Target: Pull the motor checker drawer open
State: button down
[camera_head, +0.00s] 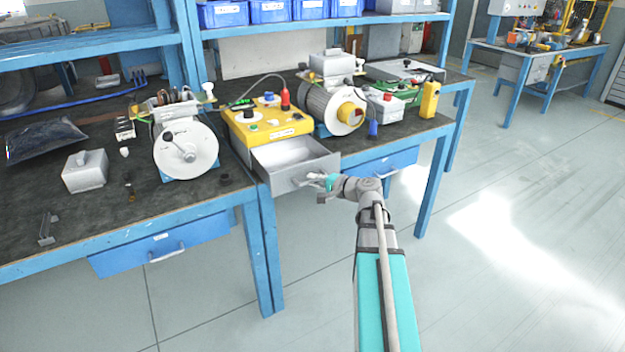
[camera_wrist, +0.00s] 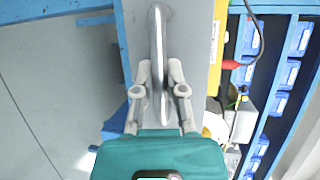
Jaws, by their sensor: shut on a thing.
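The motor checker (camera_head: 268,122) is a yellow box with buttons and knobs on the bench. Its grey drawer (camera_head: 290,153) stands out from the front, and its empty-looking inside shows. My gripper (camera_head: 318,181) is at the drawer's front, at the handle. In the wrist view, the fingers of my gripper (camera_wrist: 159,98) are shut on the grey bar handle (camera_wrist: 158,40), one finger on each side. The drawer front (camera_wrist: 193,35) shows as a grey panel beside the handle.
Motors (camera_head: 185,147) and (camera_head: 333,105) flank the checker on the dark bench top (camera_head: 90,207). A yellow handheld device (camera_head: 430,100) stands at the right edge. The floor in front is clear.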

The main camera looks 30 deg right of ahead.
jog(key=c, duration=0.7)
grip_release()
jog(key=shift+s, duration=0.1)
